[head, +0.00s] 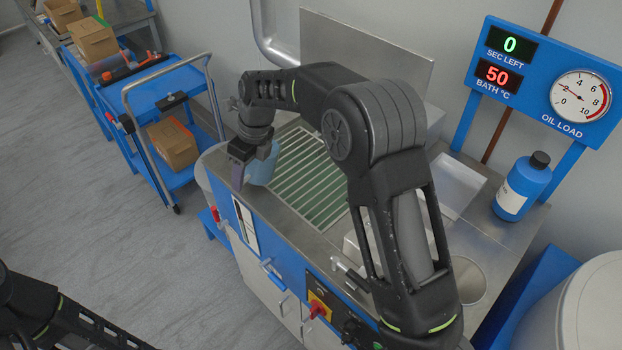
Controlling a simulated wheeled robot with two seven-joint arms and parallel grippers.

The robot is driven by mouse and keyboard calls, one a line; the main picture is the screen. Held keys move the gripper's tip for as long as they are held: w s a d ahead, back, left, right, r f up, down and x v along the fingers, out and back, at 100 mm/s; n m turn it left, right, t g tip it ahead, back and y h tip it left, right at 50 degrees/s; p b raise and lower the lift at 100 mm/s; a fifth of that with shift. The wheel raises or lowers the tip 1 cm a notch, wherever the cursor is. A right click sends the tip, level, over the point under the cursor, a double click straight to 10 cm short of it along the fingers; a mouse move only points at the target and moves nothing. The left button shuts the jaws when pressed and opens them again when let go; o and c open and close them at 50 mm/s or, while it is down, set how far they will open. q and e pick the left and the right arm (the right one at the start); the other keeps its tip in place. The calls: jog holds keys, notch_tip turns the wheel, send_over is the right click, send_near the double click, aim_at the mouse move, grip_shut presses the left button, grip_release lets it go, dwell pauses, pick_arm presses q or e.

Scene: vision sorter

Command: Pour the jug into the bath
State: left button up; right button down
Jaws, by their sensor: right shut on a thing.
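My right gripper (241,163) is at the left end of the steel washing machine, shut on a light blue jug (263,168). The jug is over the near left rim of the bath (316,185). The bath is an open tank with green inside and pale slats across it. My right arm hides the bath's right part and some of the jug's top. I cannot tell how far the jug is tilted, and I see no stream from it. Of my left arm only links show at the bottom left; its gripper is out of view.
A blue panel (520,55) reads 0 seconds left, bath 50, with an oil load dial (580,97). A blue bottle (523,187) stands on the right counter. A blue cart (168,92) with a cardboard box (173,144) stands left. Grey floor (95,220) is clear.

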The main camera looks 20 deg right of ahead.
aim_at(256, 162)
jog(key=shift+s+d+r+y, duration=0.1)
jog(key=shift+d+r+y, duration=0.2)
jog(key=shift+r+y, duration=0.25)
jog(key=shift+t, duration=0.3)
jog(key=shift+s+d+y, duration=0.1)
jog(key=shift+d+y, duration=0.15)
jog(key=shift+y, duration=0.1)
jog(key=shift+s+d+t+y, duration=0.35)
jog(key=shift+d+t+y, duration=0.35)
jog(key=shift+y, duration=0.5)
jog(key=shift+d+r+t+y, duration=0.2)
jog(key=shift+r+t+y, duration=0.1)
jog(key=shift+r+y, duration=0.45)
dwell(0.8)
jog(key=shift+s+d+t+y, duration=0.1)
jog(key=shift+t+y, duration=0.15)
jog(key=shift+y, duration=0.4)
jog(key=shift+s+d+t+y, duration=0.1)
jog(key=shift+t+y, duration=0.15)
jog(key=shift+y, duration=0.35)
dwell(1.2)
